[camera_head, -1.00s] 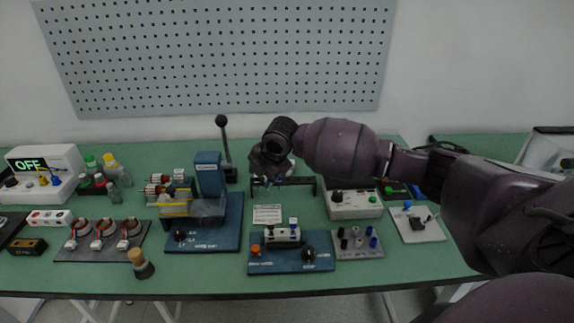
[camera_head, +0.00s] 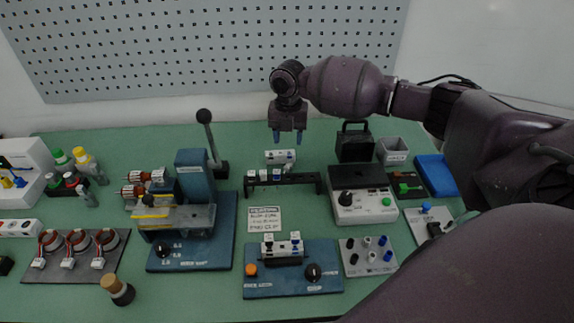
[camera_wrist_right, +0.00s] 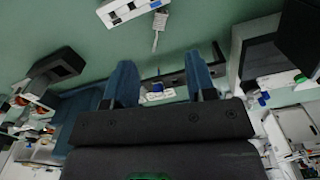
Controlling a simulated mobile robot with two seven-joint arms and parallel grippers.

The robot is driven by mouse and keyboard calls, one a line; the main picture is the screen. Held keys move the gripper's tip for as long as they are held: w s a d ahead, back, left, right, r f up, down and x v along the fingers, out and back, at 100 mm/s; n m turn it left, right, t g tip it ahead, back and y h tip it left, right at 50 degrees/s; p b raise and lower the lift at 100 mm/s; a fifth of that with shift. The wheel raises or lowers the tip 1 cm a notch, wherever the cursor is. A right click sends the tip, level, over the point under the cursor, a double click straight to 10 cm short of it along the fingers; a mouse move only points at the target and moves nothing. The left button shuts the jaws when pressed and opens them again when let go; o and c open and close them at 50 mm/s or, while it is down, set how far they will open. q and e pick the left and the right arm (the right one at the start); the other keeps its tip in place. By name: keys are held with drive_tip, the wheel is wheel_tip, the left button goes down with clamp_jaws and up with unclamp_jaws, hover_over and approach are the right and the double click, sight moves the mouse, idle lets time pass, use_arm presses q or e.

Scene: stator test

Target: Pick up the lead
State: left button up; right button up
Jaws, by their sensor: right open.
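My right gripper (camera_head: 288,138) is open and empty, with two blue fingers pointing down, above the back of the bench. In the right wrist view the spread fingers (camera_wrist_right: 158,58) frame bare green mat and part of a black rack (camera_wrist_right: 168,84) carrying small white connectors. In the head view this rack (camera_head: 262,186) stands below the gripper in the picture. I cannot tell for sure whether this is the lead. My left gripper is out of view.
A blue press (camera_head: 196,178) with a tall black lever (camera_head: 208,135) stands left of the rack. A blue-based test fixture (camera_head: 290,278) is in front.

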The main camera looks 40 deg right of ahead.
hover_over(287, 166)
drive_tip(key=f, duration=0.4)
drive_tip(key=shift+d, duration=0.2)
drive_tip(key=shift+f+b, duration=0.3)
drive_tip(key=shift+f, duration=0.45)
wheel_tip(287, 166, down, 4)
drive_tip(key=shift+a+f, duration=0.15)
drive_tip(key=shift+f, duration=0.1)
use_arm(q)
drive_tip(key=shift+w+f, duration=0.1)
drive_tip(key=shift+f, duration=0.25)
use_arm(e)
clamp_jaws()
drive_tip(key=shift+r, duration=0.55)
use_arm(q)
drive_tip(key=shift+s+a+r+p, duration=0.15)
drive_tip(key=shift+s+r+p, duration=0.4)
drive_tip(key=shift+p, duration=0.4)
use_arm(e)
wheel_tip(287, 166, up, 19)
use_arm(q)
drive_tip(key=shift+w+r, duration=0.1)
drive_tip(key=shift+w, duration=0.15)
